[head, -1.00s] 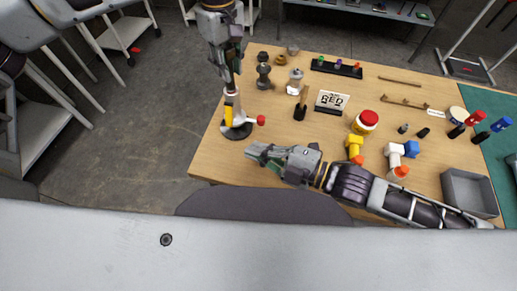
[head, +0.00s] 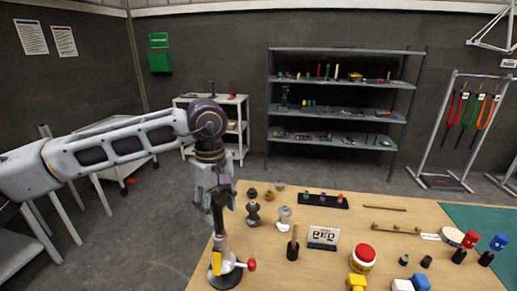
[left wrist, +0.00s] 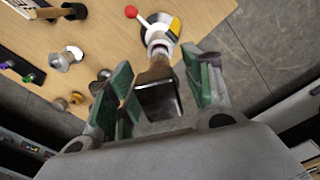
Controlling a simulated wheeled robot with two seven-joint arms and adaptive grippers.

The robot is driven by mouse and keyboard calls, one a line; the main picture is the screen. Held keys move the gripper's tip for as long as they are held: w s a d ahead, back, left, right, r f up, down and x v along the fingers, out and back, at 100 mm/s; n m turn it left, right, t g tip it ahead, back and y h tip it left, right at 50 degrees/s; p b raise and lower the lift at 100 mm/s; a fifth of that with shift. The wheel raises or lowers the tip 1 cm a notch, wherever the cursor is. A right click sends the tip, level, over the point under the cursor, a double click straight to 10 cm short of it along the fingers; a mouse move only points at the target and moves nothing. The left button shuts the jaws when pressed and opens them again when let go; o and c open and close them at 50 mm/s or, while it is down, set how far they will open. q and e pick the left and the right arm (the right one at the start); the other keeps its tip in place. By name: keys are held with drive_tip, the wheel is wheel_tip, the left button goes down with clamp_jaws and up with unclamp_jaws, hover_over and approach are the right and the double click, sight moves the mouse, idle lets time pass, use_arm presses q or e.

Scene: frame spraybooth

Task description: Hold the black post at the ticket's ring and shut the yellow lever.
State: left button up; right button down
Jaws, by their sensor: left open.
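The black post (left wrist: 158,98) stands upright from a round base, and its dark square top faces the left wrist camera. In the head view its base (head: 227,281) is at the table's near left corner. A yellow lever (head: 216,262) is low on the stand; yellow also shows in the left wrist view (left wrist: 175,25). A white arm with a red ball (head: 252,265) sticks out beside it. My left gripper (head: 218,205) is open, pointing down, with its green-padded fingers on either side of the post. Contact cannot be told. No ticket or ring can be made out. My right gripper is not in view.
A red-lidded jar (head: 362,257) is farther right.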

use_arm(q)
wheel_tip(320, 180, up, 10)
idle(0.6)
drive_tip(key=shift+s, duration=0.1)
